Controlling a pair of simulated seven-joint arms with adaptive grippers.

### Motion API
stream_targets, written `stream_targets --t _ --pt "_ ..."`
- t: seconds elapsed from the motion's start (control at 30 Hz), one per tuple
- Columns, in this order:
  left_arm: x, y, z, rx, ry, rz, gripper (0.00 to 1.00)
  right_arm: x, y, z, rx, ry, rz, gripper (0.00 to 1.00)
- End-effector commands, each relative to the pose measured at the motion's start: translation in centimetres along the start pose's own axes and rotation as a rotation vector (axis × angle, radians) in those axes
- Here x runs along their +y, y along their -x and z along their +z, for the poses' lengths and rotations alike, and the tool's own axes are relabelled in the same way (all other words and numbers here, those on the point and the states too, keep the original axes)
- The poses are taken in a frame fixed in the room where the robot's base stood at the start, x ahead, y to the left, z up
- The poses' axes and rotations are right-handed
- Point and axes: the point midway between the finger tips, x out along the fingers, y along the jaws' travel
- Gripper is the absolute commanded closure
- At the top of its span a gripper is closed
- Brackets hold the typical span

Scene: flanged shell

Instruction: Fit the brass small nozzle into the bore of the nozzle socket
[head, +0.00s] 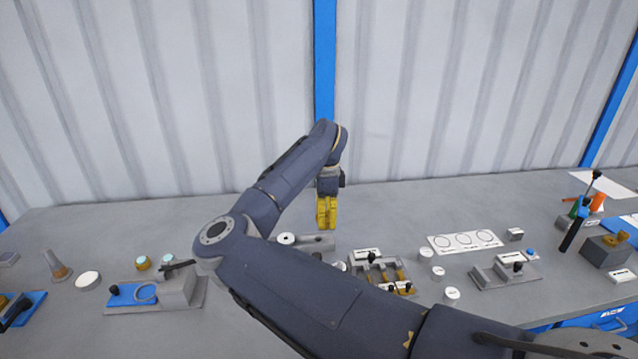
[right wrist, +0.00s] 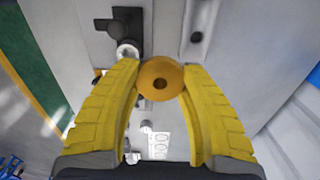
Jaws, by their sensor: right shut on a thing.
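My right gripper (head: 327,213) is shut and points down above the back middle of the bench. In the right wrist view its yellow fingers (right wrist: 160,82) close on the brass small nozzle (right wrist: 168,70), seen end-on as a round flange with a dark central hole. A dark grey fixture (right wrist: 128,20) with a knob and a pale round ring lies beyond the fingertips, apart from the nozzle. A low grey fixture (head: 318,242) sits under the gripper in the head view. I cannot tell which part is the nozzle socket's bore. My left gripper is not in view.
A rack (head: 372,270) with several brass pieces stands in front of the gripper, partly behind my arm. A blue-and-grey fixture (head: 178,287) stands at left. White round caps (head: 426,254), a white card (head: 464,242) and another grey fixture (head: 505,268) lie right. The back left bench is clear.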

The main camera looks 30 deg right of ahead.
Motion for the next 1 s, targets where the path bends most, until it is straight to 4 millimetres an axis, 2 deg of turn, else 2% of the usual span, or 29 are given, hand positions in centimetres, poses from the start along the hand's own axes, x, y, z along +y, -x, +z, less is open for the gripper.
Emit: stream_targets --t 0.03,0.1,0.23,0.33,0.43,1.0 --pt "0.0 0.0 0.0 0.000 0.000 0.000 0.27 1.4 -1.3 -0.6 0.004 -0.008 0.002 0.99" --pt "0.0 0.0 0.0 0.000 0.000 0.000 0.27 2.8 -2.4 -1.1 0.002 -0.011 0.001 0.99" --pt "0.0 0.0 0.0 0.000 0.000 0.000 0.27 4.8 -3.3 -2.0 0.000 -0.006 -0.002 0.99" --pt "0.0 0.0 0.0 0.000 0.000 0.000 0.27 5.8 -3.3 -2.6 0.000 0.003 -0.002 0.99" --pt "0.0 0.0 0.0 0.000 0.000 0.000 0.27 6.3 -2.3 -3.1 -0.003 0.019 -0.004 0.99" --pt "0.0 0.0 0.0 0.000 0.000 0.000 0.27 6.4 -2.2 -3.2 -0.004 0.073 -0.001 0.99"
